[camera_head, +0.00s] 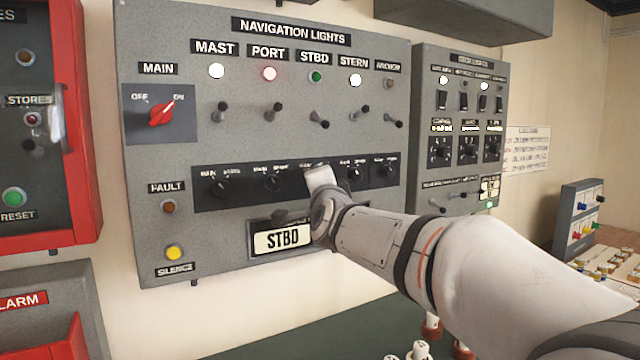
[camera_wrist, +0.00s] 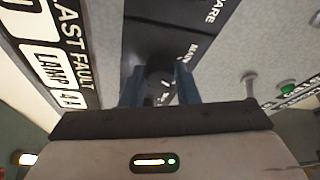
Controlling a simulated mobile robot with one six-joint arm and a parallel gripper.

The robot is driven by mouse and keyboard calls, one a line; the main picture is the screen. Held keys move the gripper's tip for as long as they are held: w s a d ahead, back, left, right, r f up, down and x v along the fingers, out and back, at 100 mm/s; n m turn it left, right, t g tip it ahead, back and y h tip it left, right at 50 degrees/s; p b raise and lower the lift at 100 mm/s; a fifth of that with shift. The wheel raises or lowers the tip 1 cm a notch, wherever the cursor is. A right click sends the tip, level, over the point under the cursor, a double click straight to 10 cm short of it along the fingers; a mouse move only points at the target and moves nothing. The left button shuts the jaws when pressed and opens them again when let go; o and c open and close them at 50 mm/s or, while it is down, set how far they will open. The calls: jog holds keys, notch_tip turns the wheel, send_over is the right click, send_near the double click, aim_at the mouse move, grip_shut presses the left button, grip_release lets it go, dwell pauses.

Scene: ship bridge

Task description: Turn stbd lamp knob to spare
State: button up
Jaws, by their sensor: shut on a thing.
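The navigation lights panel (camera_head: 220,130) faces me on the wall. Its lower black strip holds a row of small black lamp knobs. The stbd lamp knob is hidden behind my gripper (camera_head: 318,178) in the head view. In the wrist view my gripper (camera_wrist: 160,88) has its two blue-grey fingers shut on a dark round knob (camera_wrist: 158,72), which sits in the black strip. The knob's pointer position cannot be made out.
The port lamp knob (camera_head: 272,183) and stern lamp knob (camera_head: 354,174) are close on either side of my gripper. A display reading STBD (camera_head: 283,239) is just below. The red main switch (camera_head: 161,113) points to ON.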

jog(key=o, duration=1)
jog(key=b+v, duration=0.1)
jog(key=v, duration=0.6)
jog(key=shift+s+d, duration=0.1)
jog(key=shift+s, duration=0.2)
